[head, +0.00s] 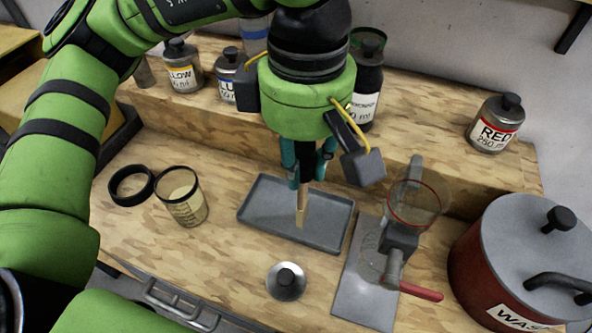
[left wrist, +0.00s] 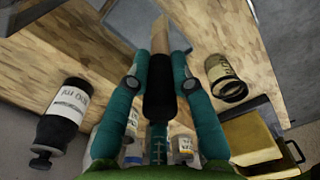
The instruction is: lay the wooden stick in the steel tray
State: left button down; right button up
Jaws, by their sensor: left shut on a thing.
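My left gripper (head: 308,172) is shut on the wooden stick (head: 301,206), which hangs down roughly upright with its pale end low. The stick's dark upper part is between the teal fingers. In the left wrist view, the fingers (left wrist: 160,85) close on the dark part and the pale wood (left wrist: 160,34) extends beyond them. The steel tray (head: 262,226) is a shallow grey rectangle directly below. The stick's lower end appears over the tray's inside; I cannot tell whether it touches. My right gripper is not in view.
Several labelled bottles, including a red one (head: 494,124), stand on the raised shelf behind.

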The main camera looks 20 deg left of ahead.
pick_arm(q)
jog(key=w+a+f+p, duration=0.3)
jog(key=w+a+f, duration=0.3)
jog(key=f, duration=0.3)
jog(key=shift+w, duration=0.1)
jog(key=shift+f, duration=0.25)
jog(key=c, duration=1.1)
grip_release()
jog(key=shift+r, duration=0.1)
